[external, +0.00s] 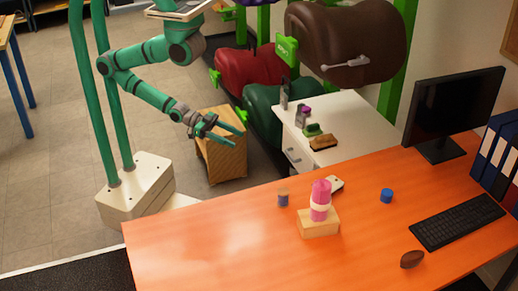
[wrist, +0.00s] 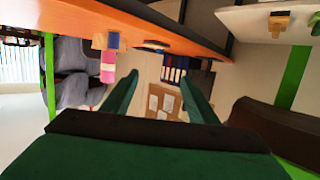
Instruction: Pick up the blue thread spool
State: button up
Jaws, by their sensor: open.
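A small spool (external: 283,197) with a tan top and a dark blue body stands upright on the orange table, left of the wooden block. A plain blue cylinder (external: 387,196) stands farther right; the spool with the tan top looks more like a thread spool. My gripper (external: 237,138) is open and empty in the air beyond the table's far edge, up and left of the spool and well apart from it. In the wrist view, my open fingers (wrist: 160,77) have nothing between them. A blue patch (wrist: 113,40) shows by the table edge there; I cannot tell which blue thing it is.
A pink item (external: 321,198) stands on a wooden block (external: 318,225) right of the spool, with a white item (external: 335,185) behind. A brown oval object (external: 412,259), keyboard (external: 458,221) and monitor (external: 455,105) are at right. The table's (external: 200,250) left part is clear.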

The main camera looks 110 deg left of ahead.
jog(key=w+d+f+m+g+h, duration=0.1)
jog(key=w+d+f, duration=0.1)
jog(key=w, duration=0.3)
jog(key=w+d+f+m+h, duration=0.1)
jog(key=w+d, duration=0.2)
jog(key=w, duration=0.3)
jog(key=m+g+h, duration=0.2)
jog(key=h, duration=0.1)
send_near(279, 189)
jog(key=shift+w+f, duration=0.2)
jog(key=shift+f, duration=0.3)
jog(key=shift+w+f, duration=0.15)
jog(key=shift+f, duration=0.35)
jog(key=shift+r+x, duration=0.2)
jog(key=shift+x, duration=5.1)
jog(key=shift+w+a, duration=0.15)
jog(key=shift+a, duration=0.05)
jog(key=c, duration=1)
